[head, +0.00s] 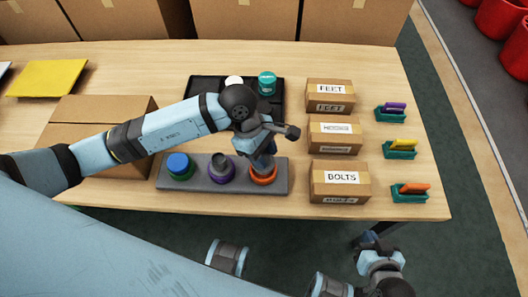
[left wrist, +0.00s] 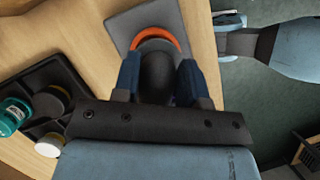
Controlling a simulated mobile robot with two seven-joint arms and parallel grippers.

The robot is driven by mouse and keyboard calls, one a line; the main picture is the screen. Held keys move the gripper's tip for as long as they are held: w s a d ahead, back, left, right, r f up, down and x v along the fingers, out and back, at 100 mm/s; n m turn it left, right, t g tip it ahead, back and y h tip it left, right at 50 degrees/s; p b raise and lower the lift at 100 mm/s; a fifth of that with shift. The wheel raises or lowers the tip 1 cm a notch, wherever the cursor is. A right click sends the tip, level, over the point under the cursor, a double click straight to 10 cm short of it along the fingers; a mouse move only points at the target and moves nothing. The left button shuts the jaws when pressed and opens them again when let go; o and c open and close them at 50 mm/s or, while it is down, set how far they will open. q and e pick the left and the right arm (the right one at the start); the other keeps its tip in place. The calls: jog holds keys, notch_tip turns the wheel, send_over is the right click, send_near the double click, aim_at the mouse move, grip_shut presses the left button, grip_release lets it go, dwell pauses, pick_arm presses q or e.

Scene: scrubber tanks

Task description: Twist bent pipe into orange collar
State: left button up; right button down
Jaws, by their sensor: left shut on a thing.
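The orange collar (head: 263,177) is at the right end of a grey base plate (head: 240,188) on the table. It also shows in the left wrist view (left wrist: 156,34) as an orange arc. My left gripper (head: 264,160) is above the collar, pointing down. In the left wrist view its two blue fingers (left wrist: 157,80) are shut on a dark grey part, the bent pipe (left wrist: 157,70), whose far end is at the collar. How deep it sits is hidden. My right gripper (head: 373,240) is low at the right, beyond the table's front edge; its jaws are unclear.
On the same plate are a purple collar (head: 221,174) with a grey piece and a green collar (head: 180,173) with a blue top. A black tray (head: 208,86) holds a teal jar (head: 267,82).

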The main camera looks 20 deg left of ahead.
jog(key=shift+w+r, duration=0.1)
pick_arm(q)
jog(key=shift+f, duration=0.1)
jog(key=shift+f+b, duration=0.4)
jog(key=shift+b, duration=0.2)
pick_arm(e)
jog(key=shift+f, duration=0.55)
pick_arm(q)
jog(key=shift+f, duration=0.1)
pick_arm(e)
jog(key=shift+f, duration=0.2)
pick_arm(q)
jog(key=shift+f, duration=0.1)
jog(key=shift+f+b, duration=0.25)
jog(key=shift+b, duration=0.25)
pick_arm(e)
jog(key=shift+f, duration=0.15)
pick_arm(q)
jog(key=shift+f, duration=0.1)
jog(key=shift+f+b, duration=0.2)
jog(key=shift+b, duration=0.3)
pick_arm(e)
jog(key=shift+w+f, duration=0.15)
pick_arm(q)
jog(key=shift+f+b, duration=0.1)
jog(key=shift+b, duration=0.2)
pick_arm(e)
jog(key=shift+f, duration=0.2)
